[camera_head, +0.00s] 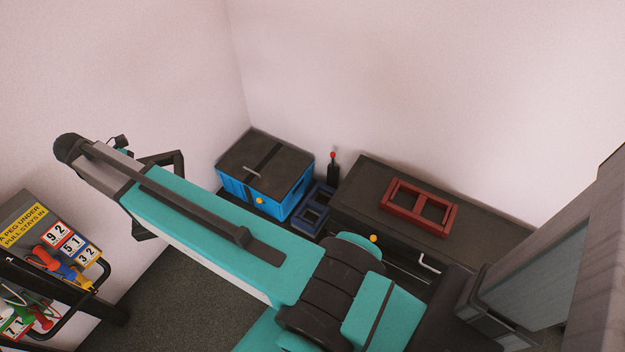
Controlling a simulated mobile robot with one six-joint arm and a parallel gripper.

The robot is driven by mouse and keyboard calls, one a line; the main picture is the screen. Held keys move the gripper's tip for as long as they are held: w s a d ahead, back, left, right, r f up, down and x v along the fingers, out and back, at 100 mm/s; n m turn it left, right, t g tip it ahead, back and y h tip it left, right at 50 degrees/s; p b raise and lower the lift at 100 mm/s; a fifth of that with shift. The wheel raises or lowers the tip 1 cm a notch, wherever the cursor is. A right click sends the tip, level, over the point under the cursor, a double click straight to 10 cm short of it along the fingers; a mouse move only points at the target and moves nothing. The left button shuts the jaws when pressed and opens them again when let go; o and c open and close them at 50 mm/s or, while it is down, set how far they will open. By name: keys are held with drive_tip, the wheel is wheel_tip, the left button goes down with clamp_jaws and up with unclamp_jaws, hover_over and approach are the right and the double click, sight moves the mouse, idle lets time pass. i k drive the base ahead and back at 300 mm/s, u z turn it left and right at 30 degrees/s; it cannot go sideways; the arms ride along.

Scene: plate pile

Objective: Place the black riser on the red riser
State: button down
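The red riser (448,217), a rectangular frame with a middle bar, lies flat on the dark bench top at the right of the head view. A black angular frame (178,161), which looks like the black riser, shows partly behind my teal forearm at the left. A dark piece also shows below the forearm and may belong to it. The black frame appears raised above the floor, well apart from the red riser. My gripper's fingers are hidden behind the arm, so I cannot see whether they hold this frame.
A blue riser (310,214) lies between the bench (487,221) and a blue crate (236,185) with a dark lid. A red-tipped black lever (333,166) stands behind it. A rack with number cards (60,235) and tools stands at the left. Walls close off the back.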

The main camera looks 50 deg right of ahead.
sight(420, 204)
drive_tip(key=z, duration=0.1)
drive_tip(key=k, duration=1.75)
drive_tip(key=u, duration=0.35)
